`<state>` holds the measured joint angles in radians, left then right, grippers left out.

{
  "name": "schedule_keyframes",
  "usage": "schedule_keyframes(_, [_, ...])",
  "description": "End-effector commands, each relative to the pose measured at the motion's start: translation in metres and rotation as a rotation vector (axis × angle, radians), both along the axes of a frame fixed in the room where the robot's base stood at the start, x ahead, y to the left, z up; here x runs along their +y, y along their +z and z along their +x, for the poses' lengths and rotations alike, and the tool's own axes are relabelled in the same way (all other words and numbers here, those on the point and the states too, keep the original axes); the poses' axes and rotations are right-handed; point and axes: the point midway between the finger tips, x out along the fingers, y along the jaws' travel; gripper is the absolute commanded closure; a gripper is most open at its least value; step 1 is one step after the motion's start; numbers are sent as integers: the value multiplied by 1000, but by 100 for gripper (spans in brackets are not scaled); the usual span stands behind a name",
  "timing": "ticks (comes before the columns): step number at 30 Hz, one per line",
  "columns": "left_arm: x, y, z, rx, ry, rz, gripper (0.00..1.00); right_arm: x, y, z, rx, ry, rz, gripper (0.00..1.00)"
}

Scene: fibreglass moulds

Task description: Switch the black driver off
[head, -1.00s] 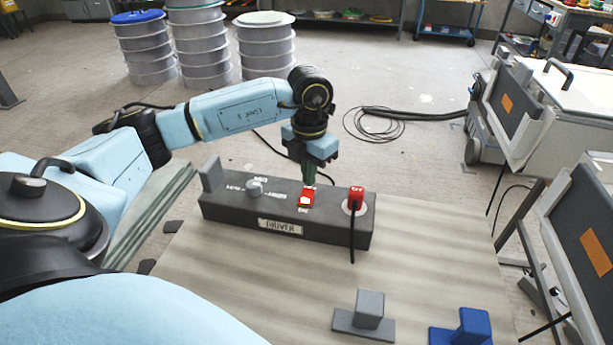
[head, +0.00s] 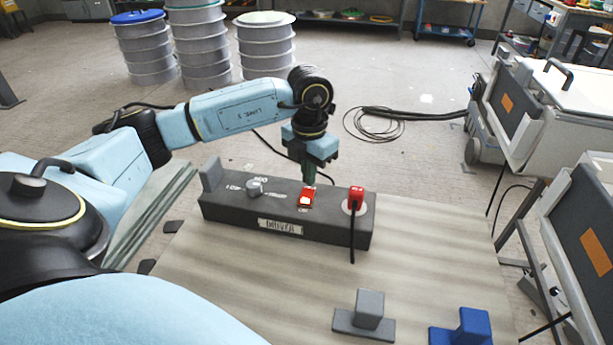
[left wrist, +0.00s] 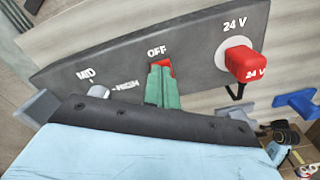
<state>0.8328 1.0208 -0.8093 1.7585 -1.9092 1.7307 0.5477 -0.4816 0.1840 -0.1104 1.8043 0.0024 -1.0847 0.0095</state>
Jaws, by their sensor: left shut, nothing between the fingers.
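The black driver (head: 330,222) is a long dark box on the table, with a "DRIVER" label on its front. On its top are a grey knob (head: 254,187), a red rocker switch (head: 306,198) and a red 24 V plug (head: 356,197) with a black lead. The knob also shows in the left wrist view (left wrist: 98,92), between MID and HIGH markings. My left gripper (head: 308,182) is shut and empty, pointing down at the far edge of the switch. In the left wrist view its green fingertips (left wrist: 160,72) cover most of the switch, below the word OFF; whether they touch is unclear. My right gripper is not in view.
A grey block (head: 369,305) and a blue block (head: 472,325) stand at the table's (head: 270,285) front right. The tabletop between the driver and these blocks is clear. Grey machines with orange labels stand to the right.

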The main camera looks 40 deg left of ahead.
Motion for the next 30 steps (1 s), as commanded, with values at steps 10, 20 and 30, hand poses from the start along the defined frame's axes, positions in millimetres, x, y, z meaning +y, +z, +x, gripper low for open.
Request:
schedule_keyframes(10, [0, -6, 0, 0, 0, 0, 100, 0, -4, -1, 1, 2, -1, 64])
schedule_keyframes(20, [0, -10, 0, 0, 0, 0, 100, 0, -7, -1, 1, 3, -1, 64])
schedule_keyframes(30, [0, -16, 0, 1, 0, 0, 100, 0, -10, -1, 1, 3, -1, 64])
